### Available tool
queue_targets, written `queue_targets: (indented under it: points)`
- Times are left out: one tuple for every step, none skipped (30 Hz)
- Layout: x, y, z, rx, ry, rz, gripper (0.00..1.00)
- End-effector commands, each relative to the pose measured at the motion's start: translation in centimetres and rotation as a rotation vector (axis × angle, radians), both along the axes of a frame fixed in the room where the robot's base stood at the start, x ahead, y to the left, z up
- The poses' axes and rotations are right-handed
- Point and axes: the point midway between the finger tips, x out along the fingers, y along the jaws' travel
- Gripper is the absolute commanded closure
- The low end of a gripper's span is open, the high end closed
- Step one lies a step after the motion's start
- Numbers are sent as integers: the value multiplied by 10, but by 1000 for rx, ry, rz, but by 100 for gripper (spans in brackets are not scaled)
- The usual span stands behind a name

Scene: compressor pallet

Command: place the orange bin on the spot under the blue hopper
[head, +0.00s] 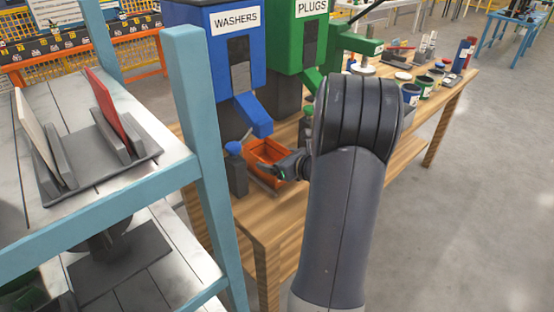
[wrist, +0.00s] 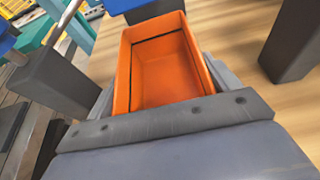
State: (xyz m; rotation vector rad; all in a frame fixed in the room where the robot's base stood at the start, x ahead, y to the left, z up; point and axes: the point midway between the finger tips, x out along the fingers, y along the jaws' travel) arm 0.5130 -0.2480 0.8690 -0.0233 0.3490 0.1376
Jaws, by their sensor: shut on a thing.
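The orange bin (head: 264,152) is an open-topped box at the wooden bench, just below and in front of the chute of the blue hopper (head: 235,65), labelled WASHERS. My gripper (head: 283,172) is shut on the near end of the bin, partly hidden by my arm in the head view. In the wrist view the bin (wrist: 168,75) looks empty and upright between the gripper's grey fingers. I cannot tell whether its base touches the bench. The marked spot under the hopper cannot be made out.
A dark post with a blue knob (head: 235,149) stands close left of the bin. A green hopper (head: 298,40) labelled PLUGS stands right of the blue one. A blue-framed shelf (head: 207,150) is at the left. Bare wood (wrist: 245,70) shows right of the bin, before another dark post (wrist: 294,40).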

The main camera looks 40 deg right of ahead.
Motion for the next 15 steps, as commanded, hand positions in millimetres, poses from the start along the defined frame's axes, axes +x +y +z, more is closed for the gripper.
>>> queue_targets:
  points:
    - [0,0,0,0,-1,0,41]
    - [0,0,-1,0,-1,0,41]
    - [0,0,-3,0,-1,0,41]
    - [0,0,-4,0,-1,0,41]
    - [0,0,-5,-1,-1,0,41]
    - [0,0,-3,0,0,0,13]
    - [0,0,-3,0,0,0,11]
    - [0,0,-3,0,0,0,8]
    - [0,0,-3,0,0,0,5]
    - [0,0,-3,0,0,0,3]
    - [0,0,-3,0,0,0,0]
    - [0,0,-3,0,0,0,0]
    - [0,0,-3,0,0,0,0]
    - [0,0,-3,0,0,0,0]
    - [0,0,-3,0,0,0,0]
